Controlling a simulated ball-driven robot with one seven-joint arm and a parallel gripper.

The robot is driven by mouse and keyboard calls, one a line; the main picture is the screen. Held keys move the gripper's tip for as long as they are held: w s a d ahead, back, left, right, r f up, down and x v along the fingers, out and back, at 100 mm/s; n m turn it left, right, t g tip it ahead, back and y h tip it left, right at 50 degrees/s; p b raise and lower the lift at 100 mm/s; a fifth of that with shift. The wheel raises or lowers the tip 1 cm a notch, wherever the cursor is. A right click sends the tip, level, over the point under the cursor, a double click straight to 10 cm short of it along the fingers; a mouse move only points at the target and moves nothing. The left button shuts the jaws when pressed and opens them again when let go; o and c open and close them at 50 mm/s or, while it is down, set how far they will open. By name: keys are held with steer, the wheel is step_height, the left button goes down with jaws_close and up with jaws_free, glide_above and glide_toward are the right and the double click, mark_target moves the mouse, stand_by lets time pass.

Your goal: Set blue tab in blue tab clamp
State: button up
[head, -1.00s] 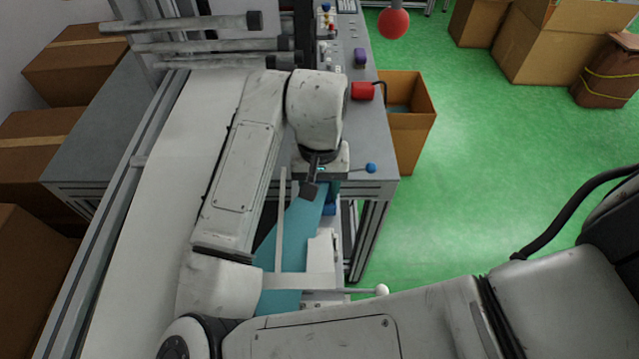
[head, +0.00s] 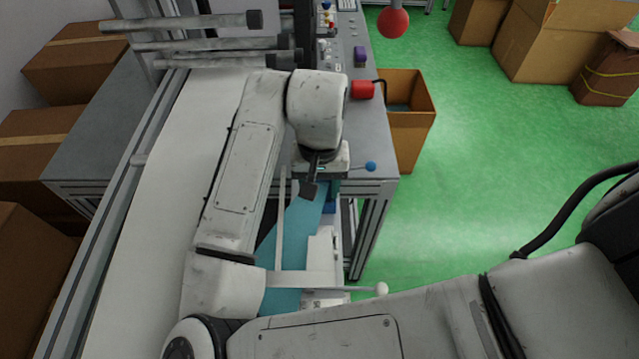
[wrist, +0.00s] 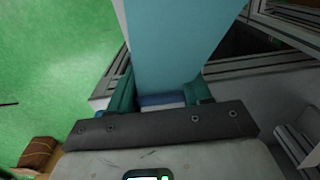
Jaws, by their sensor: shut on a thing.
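My gripper (wrist: 161,94) has its teal fingers on either side of a dark blue piece, the blue tab (wrist: 162,99), and is shut on it. A wide light blue band (wrist: 180,45) runs up from the tab in the wrist view. In the head view the band (head: 300,225) hangs slack below my wrist, and a small blue part (head: 329,208) shows beside it. A pale clamp block with a blue-knobbed lever (head: 370,167) sits at the table end, partly hidden by my wrist. I cannot tell whether the tab touches the clamp.
A second lever with a white ball (head: 382,290) stands nearer, by a white fixture (head: 320,250). The grey table (head: 362,130) carries a red part (head: 362,90) and a purple knob (head: 360,54). An open carton (head: 408,130) stands right of it.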

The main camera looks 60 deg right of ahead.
steer(key=shift+f, duration=0.25)
steer(key=o, duration=1.1)
step_height(320, 180, up, 11)
steer(key=shift+f, duration=0.1)
stand_by(0.4)
